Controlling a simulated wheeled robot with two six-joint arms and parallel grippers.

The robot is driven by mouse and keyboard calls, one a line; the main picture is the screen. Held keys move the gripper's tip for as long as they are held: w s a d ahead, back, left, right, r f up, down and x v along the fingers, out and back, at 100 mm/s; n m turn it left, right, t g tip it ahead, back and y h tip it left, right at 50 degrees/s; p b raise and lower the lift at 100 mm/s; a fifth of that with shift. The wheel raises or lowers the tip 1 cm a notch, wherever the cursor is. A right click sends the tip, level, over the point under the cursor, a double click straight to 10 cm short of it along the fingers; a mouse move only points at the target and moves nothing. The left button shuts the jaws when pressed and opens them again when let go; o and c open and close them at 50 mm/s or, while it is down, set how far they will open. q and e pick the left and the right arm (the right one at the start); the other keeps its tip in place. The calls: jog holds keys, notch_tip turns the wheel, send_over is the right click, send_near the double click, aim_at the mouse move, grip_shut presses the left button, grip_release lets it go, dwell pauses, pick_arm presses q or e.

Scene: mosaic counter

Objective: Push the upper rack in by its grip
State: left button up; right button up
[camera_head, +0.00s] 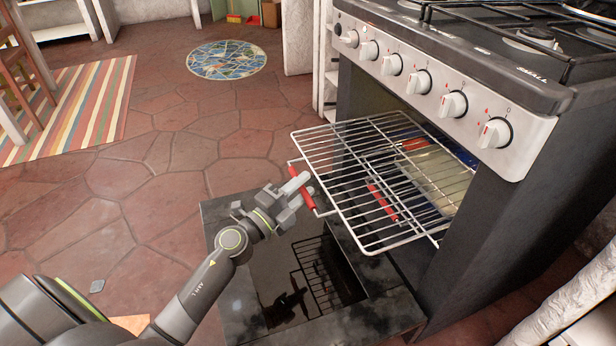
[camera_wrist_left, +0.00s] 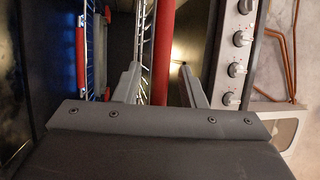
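The upper rack (camera_head: 376,150) is a wire shelf that sticks well out of the open oven. Its red grip (camera_head: 302,190) is at the front edge. My left gripper (camera_head: 300,190) is at this grip, with its fingers apart. In the left wrist view the red grip (camera_wrist_left: 163,50) lies between the two spread fingertips (camera_wrist_left: 160,82), nearer the left one; contact cannot be told. My right gripper is in neither view.
A lower rack with a red grip (camera_head: 383,203) sits beneath, further in. The dark oven door (camera_head: 235,285) is folded down below my left arm. White knobs (camera_head: 453,104) line the stove front above. Open tiled floor (camera_head: 190,165) lies to the left.

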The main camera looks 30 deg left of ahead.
pick_arm(q)
jog(key=shift+x, duration=1.05)
grip_shut()
